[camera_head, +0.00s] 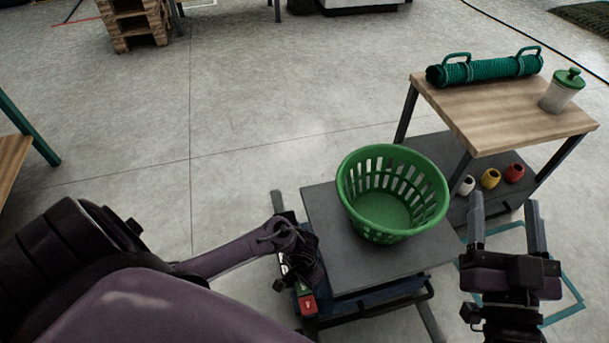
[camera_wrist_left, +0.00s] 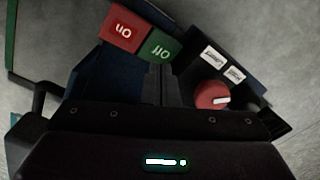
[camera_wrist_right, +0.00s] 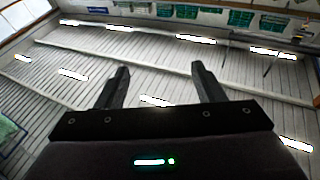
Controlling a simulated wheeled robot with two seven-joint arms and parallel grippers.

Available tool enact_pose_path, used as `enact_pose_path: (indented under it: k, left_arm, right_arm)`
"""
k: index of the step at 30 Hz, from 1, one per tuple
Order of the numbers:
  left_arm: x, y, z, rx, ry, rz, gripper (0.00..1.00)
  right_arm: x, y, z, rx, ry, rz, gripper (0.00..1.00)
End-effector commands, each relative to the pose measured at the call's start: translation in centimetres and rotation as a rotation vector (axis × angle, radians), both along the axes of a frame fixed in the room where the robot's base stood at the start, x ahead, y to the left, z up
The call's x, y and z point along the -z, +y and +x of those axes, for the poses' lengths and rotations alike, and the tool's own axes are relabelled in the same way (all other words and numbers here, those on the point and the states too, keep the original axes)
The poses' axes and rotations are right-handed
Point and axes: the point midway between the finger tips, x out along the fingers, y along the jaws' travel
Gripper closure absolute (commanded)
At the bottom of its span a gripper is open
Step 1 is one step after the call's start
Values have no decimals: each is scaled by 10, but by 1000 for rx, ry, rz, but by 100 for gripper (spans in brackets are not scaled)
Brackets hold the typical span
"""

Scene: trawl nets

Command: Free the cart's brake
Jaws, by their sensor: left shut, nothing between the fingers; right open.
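The cart (camera_head: 320,212) has a dark grey flat top with a green slotted basket (camera_head: 365,222) on it. At its left end are a red block marked "on" (camera_wrist_left: 122,30) and a green block marked "off" (camera_wrist_left: 158,45). The red block also shows in the head view (camera_head: 308,305). Beside them, in the left wrist view, is a red round knob (camera_wrist_left: 211,95) with a white mark, below two small white labels. My right gripper (camera_head: 506,220) is open and empty, right of the cart.
A wooden-topped table (camera_head: 500,108) stands behind right, with a green net roll (camera_head: 485,69) and a lidded jar (camera_head: 561,92). Several small coloured pots sit on its lower shelf. Pallets (camera_head: 135,22) stand far back left. The floor left of the cart is clear.

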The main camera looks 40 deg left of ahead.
Motion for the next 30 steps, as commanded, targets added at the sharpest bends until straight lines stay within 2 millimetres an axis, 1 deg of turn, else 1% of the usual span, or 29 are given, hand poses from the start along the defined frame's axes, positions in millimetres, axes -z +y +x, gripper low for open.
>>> enact_pose_path:
  k: [12, 23, 30]
  left_arm:
    - [-4, 0, 0, 0, 0, 0, 100]
    - [-7, 0, 0, 0, 0, 0, 100]
    - [-9, 0, 0, 0, 0, 0, 100]
  right_arm:
    - [32, 3, 2, -5, 141, -57, 38]
    - [57, 6, 1, -12, 251, -104, 38]
    - [82, 6, -4, -16, 347, -138, 38]
